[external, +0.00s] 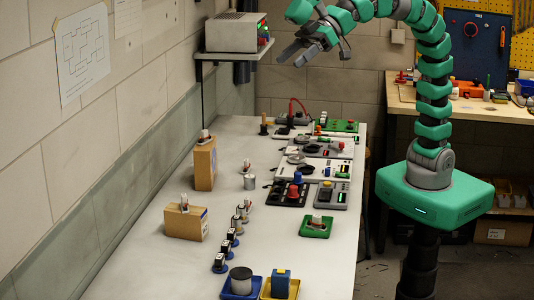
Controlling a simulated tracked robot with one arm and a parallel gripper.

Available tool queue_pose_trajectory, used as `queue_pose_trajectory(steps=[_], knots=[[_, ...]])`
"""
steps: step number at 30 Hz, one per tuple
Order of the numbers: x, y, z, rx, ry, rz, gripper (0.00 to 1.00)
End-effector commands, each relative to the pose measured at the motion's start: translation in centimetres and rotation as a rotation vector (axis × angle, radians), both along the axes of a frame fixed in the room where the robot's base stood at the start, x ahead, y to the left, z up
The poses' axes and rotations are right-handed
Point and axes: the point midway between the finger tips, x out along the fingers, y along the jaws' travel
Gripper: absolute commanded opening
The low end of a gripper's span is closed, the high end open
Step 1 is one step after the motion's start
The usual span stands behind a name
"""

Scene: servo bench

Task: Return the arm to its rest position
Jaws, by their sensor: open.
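My gripper (300,50) is at the end of my green and grey arm, in the upper middle of the external view. Its dark fingers are spread apart with nothing seen between them. It hangs in the air well above the far part of the bench (160,262), close to the shelf unit on the left wall. My arm rises from its green base on the right and arches over to the left.
A grey device (233,32) sits on a wall shelf beside my gripper. Wooden blocks (186,222), a green tray (316,228), a blue tray (240,291) and several control panels (331,195) stand on the bench. A workbench (458,107) is behind my arm. The bench's front-left area is bare.

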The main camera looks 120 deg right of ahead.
Motion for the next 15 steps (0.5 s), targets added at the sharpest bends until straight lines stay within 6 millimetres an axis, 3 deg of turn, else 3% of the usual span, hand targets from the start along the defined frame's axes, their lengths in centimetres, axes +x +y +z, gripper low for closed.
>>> queue_pose_trajectory(steps=[15], knots=[[4.7, 1.1, -5.9, 0.025, 0.111, -0.035, 0.62]])
